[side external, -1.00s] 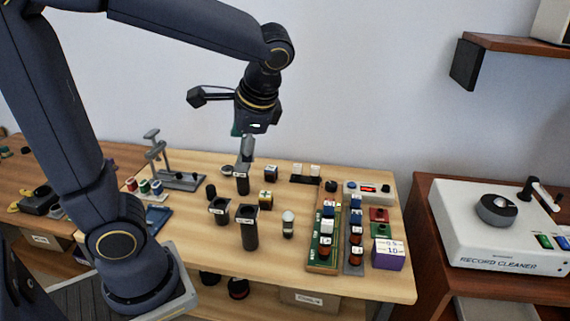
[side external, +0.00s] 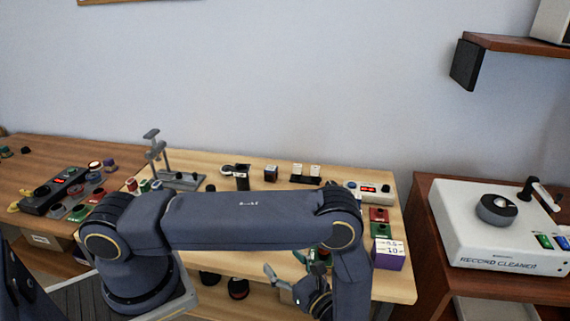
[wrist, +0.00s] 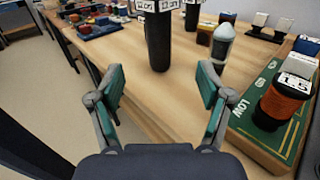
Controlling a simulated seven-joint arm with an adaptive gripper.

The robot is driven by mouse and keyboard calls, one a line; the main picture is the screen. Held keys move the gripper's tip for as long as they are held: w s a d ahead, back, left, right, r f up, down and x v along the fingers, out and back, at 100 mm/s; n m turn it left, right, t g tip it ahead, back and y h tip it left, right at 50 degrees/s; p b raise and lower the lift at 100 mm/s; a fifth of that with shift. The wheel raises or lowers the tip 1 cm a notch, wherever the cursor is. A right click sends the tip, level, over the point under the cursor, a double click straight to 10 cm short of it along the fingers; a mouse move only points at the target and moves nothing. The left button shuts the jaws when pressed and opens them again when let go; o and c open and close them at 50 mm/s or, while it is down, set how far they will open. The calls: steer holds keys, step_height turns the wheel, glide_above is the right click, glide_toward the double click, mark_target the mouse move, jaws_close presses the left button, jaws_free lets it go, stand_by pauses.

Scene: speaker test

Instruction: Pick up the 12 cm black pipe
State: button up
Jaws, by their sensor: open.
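A tall black pipe (wrist: 158,42) with a white label stands upright in the wrist view, beyond and between my fingertips. A second black pipe (wrist: 192,18) stands behind it to the right. I cannot read their labels, so I cannot tell which is 12 cm. Another labelled black pipe (side external: 242,182) stands at the back of the table in the side view; my arm hides the nearer pipes there. My gripper (wrist: 160,82) is open and empty, its green pads spread apart, near the table's front edge.
A green board (wrist: 268,118) with an orange-and-black spool (wrist: 285,97) lies close to the right finger. A white-topped bottle (wrist: 222,42) stands right of the tall pipe. Small coloured items (wrist: 98,26) sit at left. Bare wood lies between gripper and pipe.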

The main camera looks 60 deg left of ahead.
steer(key=a, duration=1)
steer(key=shift+s+a, duration=0.1)
steer(key=shift+s, duration=0.15)
steer(key=shift+s+a+f, duration=0.1)
steer(key=shift+s+a, duration=0.05)
steer(key=shift+a, duration=1.4)
steer(key=shift+s+a, duration=0.1)
steer(key=shift+a, duration=1.4)
steer(key=c, duration=1.3)
